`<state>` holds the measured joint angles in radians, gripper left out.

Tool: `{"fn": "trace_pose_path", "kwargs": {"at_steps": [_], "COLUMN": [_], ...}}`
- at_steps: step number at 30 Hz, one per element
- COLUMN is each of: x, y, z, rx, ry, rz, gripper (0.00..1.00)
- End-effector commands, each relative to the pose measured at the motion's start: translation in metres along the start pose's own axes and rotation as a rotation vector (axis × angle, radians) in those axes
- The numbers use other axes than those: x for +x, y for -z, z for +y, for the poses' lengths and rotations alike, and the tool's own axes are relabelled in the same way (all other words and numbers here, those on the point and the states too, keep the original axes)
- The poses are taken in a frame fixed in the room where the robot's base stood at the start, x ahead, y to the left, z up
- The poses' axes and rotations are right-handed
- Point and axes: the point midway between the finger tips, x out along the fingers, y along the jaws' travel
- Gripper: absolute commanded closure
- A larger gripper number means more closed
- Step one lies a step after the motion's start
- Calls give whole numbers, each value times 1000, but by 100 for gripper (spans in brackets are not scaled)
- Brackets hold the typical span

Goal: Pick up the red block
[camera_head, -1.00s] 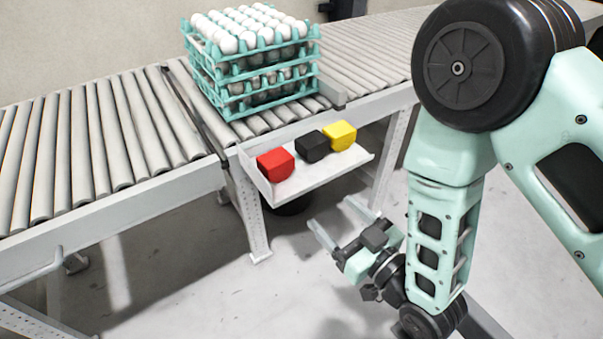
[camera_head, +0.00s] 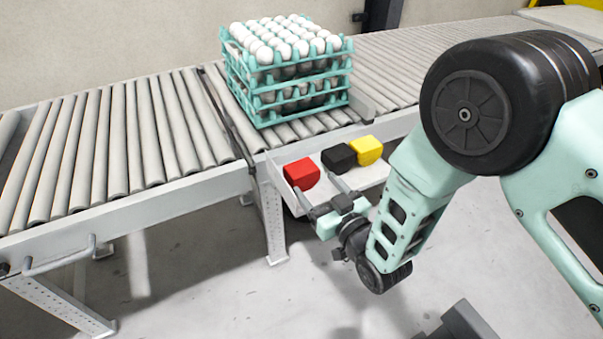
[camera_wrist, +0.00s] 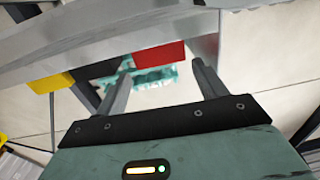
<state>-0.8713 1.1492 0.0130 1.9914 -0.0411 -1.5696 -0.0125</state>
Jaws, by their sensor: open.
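The red block (camera_head: 301,173) sits at the left end of a small white shelf (camera_head: 371,177) on the conveyor's side. A black block (camera_head: 338,158) and a yellow block (camera_head: 367,150) stand to its right. My gripper (camera_head: 318,187) is open and empty, just in front of the shelf and close to the red block. In the wrist view the red block (camera_wrist: 160,54) shows beyond and between the fingertips of my gripper (camera_wrist: 162,65), with the black block (camera_wrist: 96,70) and yellow block (camera_wrist: 51,82) to the left. Contact cannot be told.
Stacked teal egg trays (camera_head: 287,90) with white eggs stand on the roller conveyor (camera_head: 130,130) behind the shelf. The conveyor's side rail and leg (camera_head: 272,220) are near my gripper. The floor in front is open.

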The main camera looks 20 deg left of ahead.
Motion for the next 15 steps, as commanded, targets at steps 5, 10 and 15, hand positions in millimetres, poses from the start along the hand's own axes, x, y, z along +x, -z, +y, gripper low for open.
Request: {"fn": "trace_pose_path", "kwargs": {"at_steps": [5, 10, 15], "x": [25, 36, 36], "y": [-4, -5, -5], "z": [-2, -1, -1], "rx": [1, 1, 1], "ry": [2, 1, 0], "rz": [2, 0, 0], "gripper": [29, 29, 29]}}
